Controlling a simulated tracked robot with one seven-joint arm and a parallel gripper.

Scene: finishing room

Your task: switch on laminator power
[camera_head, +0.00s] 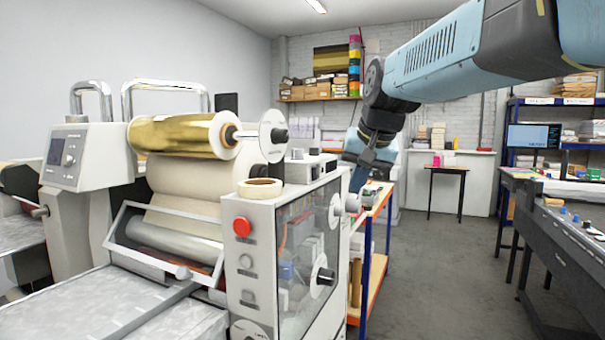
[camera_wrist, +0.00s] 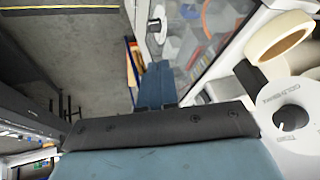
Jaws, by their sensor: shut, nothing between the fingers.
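The laminator (camera_head: 255,213) stands at left centre in the head view, with a gold foil roll (camera_head: 180,136) on top. I cannot tell which control is the power switch. My gripper (camera_head: 357,182) is shut and empty, pointing down beside the laminator's right side, just above the knob in the picture; contact is unclear. In the wrist view its blue fingers (camera_wrist: 156,85) are together beside the clear side panel (camera_wrist: 200,28).
A tape roll (camera_head: 260,188) lies on top of the laminator, with a white disc (camera_head: 272,136) on the foil roll's end. An orange-edged shelf cart (camera_head: 375,240) stands close behind the gripper. A long dark table (camera_head: 560,235) is at the right. The grey floor between is clear.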

